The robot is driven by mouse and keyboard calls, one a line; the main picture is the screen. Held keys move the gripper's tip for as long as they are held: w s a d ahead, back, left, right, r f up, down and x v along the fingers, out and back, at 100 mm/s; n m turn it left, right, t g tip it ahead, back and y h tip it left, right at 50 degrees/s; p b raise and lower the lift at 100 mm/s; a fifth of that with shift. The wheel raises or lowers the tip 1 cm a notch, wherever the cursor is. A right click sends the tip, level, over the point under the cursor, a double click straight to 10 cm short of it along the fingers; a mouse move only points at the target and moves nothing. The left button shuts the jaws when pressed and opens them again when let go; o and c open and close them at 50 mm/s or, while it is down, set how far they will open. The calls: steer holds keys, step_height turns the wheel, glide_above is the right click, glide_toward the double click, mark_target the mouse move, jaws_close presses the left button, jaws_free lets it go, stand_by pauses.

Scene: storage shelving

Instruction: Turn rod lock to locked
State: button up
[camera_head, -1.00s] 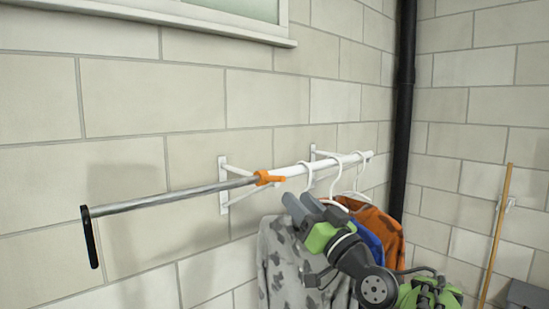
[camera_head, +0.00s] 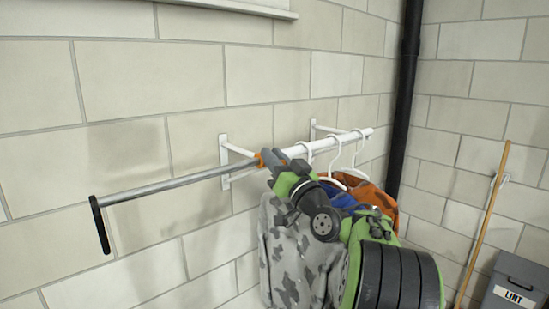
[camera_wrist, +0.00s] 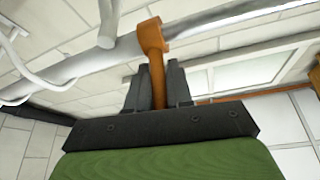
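The clothes rod has a thin grey bar (camera_head: 165,188) on the left that runs into a thicker white tube (camera_head: 325,143) on the right. An orange rod lock (camera_head: 259,160) sits at the joint, partly hidden behind my gripper in the head view. In the wrist view the orange lock (camera_wrist: 153,38) wraps the rod and its lever points down between my fingers. My gripper (camera_head: 273,158) is at the lock, coming from the lower right. In the wrist view both fingers (camera_wrist: 159,85) lie close along the lever, with no clear gap.
White hangers (camera_head: 335,170) with a grey camouflage garment (camera_head: 295,255), a blue one and an orange one (camera_head: 378,197) hang right beside and below my arm. White brackets (camera_head: 224,160) fix the rod to the block wall. A black handle (camera_head: 100,225) hangs at the rod's left end.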

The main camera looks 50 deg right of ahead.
jaws_close()
